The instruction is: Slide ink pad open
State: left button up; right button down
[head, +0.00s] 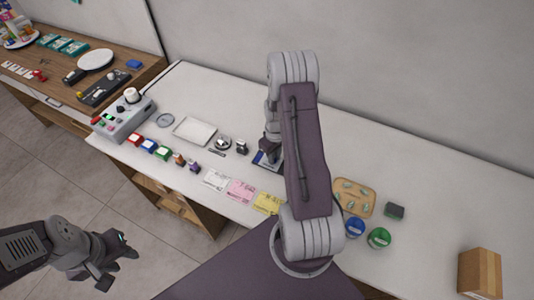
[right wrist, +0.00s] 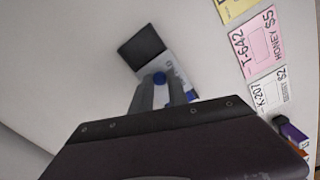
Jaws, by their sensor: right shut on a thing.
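The ink pad (right wrist: 178,68) lies on the white counter, and its white and blue part shows in the right wrist view. A dark square part (right wrist: 140,47) sits at its far end, tilted in the picture. In the head view only the left end of the ink pad (head: 261,159) shows; my right arm hides the rest. My right gripper (right wrist: 161,82) is shut on the near end of the ink pad, at a blue piece; the exact contact is partly hidden. My left gripper (head: 120,270) is open and empty over the floor, away from the counter.
Paper cards (head: 240,190) lie along the front edge. Stampers (head: 148,145), a white tray (head: 195,131) and a grey device (head: 122,118) stand left. A wooden board (head: 354,197), blue tub (head: 354,228), green tub (head: 379,238) and carton (head: 480,272) are right. The counter's back is clear.

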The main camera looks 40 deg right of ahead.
jog(key=s+d, duration=0.2)
jog(key=s, duration=0.1)
jog(key=shift+s+r, duration=0.1)
jog(key=shift+s, duration=0.05)
jog(key=c, duration=1.4)
grip_release()
jog(key=shift+a, duration=0.1)
jog(key=shift+o, duration=0.5)
notch_tip(320, 180, up, 9)
jog(key=shift+b, duration=0.45)
